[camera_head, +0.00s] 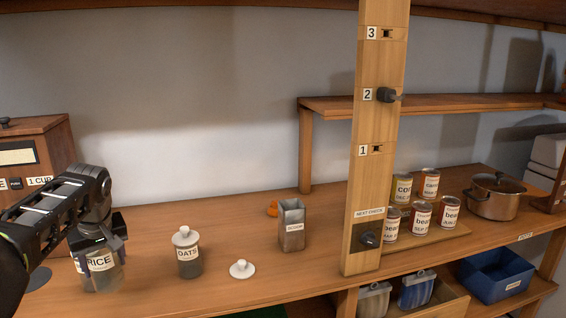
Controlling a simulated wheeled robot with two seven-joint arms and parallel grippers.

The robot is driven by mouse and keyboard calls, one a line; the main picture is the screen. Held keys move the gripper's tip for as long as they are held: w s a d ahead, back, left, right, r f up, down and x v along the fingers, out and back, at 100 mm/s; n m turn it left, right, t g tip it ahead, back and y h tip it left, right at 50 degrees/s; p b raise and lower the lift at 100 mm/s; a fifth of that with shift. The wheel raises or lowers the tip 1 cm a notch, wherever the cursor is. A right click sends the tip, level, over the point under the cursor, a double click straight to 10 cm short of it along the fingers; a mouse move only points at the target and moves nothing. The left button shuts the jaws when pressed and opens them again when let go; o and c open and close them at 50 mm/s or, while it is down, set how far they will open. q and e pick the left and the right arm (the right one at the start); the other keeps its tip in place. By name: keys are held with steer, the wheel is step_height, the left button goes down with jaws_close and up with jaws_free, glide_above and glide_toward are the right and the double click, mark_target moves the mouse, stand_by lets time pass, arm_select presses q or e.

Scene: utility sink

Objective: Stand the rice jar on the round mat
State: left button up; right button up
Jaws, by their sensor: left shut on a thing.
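The rice jar (103,264) is a clear container with a label reading RICE, at the left of the wooden counter. My left gripper (99,248) reaches down from the left and is shut on the rice jar, with its fingers around the upper part. The jar looks upright; I cannot tell whether its base touches the counter. A dark round patch, apparently the round mat (39,278), shows to the left of the jar, partly hidden behind my arm. My right gripper is not in view.
An oats jar (187,253) with a white lid stands right of the rice jar. A loose white lid (242,269) and a grey metal canister (292,226) are farther right. A wooden post (369,190) rises beyond. A wooden box (36,147) stands behind my left arm.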

mark_target(115, 266)
arm_select(q)
steer(key=shift+s+d, duration=0.3)
steer(key=shift+s, duration=0.2)
steer(key=shift+s+d+f, duration=0.1)
steer(key=shift+d+f, duration=0.2)
steer(key=shift+w+d+f+m, duration=0.2)
steer(key=shift+d+f+m, duration=0.1)
steer(key=shift+d+f, duration=0.15)
steer(key=shift+w+d+f+m, duration=0.15)
steer(key=shift+d+f+m, duration=0.15)
steer(key=shift+d+f, duration=0.15)
steer(key=s+d+f+m+h, duration=0.1)
steer(key=s+d+f+m, duration=0.1)
steer(key=d+f, duration=0.6)
steer(key=s+d+f+m+t+h, duration=0.1)
steer(key=d+f+m, duration=0.4)
steer(key=d, duration=0.8)
step_height(115, 266, down, 3)
steer(key=shift+s+f+m+h, duration=0.1)
steer(key=shift+s+m+h, duration=0.2)
steer(key=shift+s+h, duration=0.35)
steer(key=shift+s, duration=0.1)
